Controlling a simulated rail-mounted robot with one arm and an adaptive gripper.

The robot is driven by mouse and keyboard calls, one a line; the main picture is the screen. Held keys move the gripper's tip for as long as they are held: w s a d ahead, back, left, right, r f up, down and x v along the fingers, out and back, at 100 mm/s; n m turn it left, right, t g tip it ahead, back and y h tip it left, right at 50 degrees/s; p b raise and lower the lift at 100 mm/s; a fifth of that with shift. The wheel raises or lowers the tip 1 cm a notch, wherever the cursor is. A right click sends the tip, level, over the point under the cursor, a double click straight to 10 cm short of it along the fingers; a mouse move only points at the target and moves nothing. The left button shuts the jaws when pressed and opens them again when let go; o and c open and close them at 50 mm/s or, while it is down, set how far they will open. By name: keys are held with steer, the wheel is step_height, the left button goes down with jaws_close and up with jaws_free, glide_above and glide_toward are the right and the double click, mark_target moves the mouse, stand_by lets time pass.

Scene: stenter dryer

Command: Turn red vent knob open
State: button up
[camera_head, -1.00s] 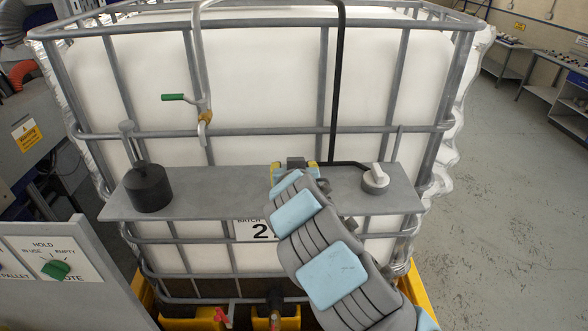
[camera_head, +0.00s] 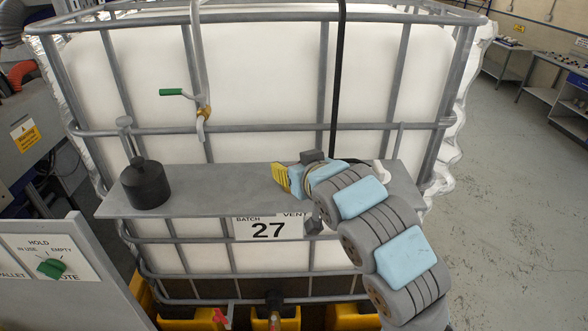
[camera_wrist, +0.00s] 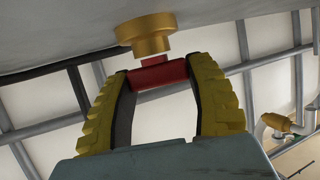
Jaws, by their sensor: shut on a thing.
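In the wrist view the red vent knob (camera_wrist: 160,74) sits below a round brass fitting (camera_wrist: 147,35) on a grey surface. My gripper (camera_wrist: 160,70) has its two yellow-padded fingers on either side of the knob, shut on it. In the camera_head view my gripper (camera_head: 281,177) shows its yellow finger pads pointing left over the grey shelf (camera_head: 220,184) on the cage front. The knob is hidden there. A partly covered VENT label (camera_head: 293,214) is below the shelf, beside the 27 batch plate (camera_head: 266,229).
A black weight-like cylinder (camera_head: 146,185) stands on the shelf's left end. A white knob (camera_head: 382,172) is partly hidden behind my arm at right. A green-handled lever (camera_head: 180,93) is on the cage. A panel (camera_head: 50,265) with a green selector is at left. Floor at right is clear.

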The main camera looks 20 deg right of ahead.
steer(key=n+y+b, duration=0.1)
steer(key=y+b, duration=0.1)
steer(key=n+g+y+b, duration=0.1)
steer(key=n+y+b, duration=0.3)
steer(key=b, duration=0.1)
steer(key=shift+f+g, duration=0.25)
steer(key=shift+g, duration=0.05)
steer(key=shift+r+n+g+y+b, duration=0.1)
steer(key=shift+n+g+y+b, duration=0.5)
steer(key=shift+n+y+b, duration=0.55)
steer(key=shift+r+n+g+y+b, duration=0.15)
steer(key=shift+n+g+y+b, duration=0.55)
steer(key=shift+n+g+y, duration=0.5)
steer(key=shift+n, duration=0.25)
steer(key=shift+n+g+y+p, duration=0.35)
steer(key=shift+n+g+y, duration=0.4)
steer(key=shift+n+g, duration=0.5)
steer(key=o, duration=1.2)
steer(key=shift+m+t+h, duration=0.4)
steer(key=shift+m+t, duration=0.05)
steer(key=shift+t, duration=0.1)
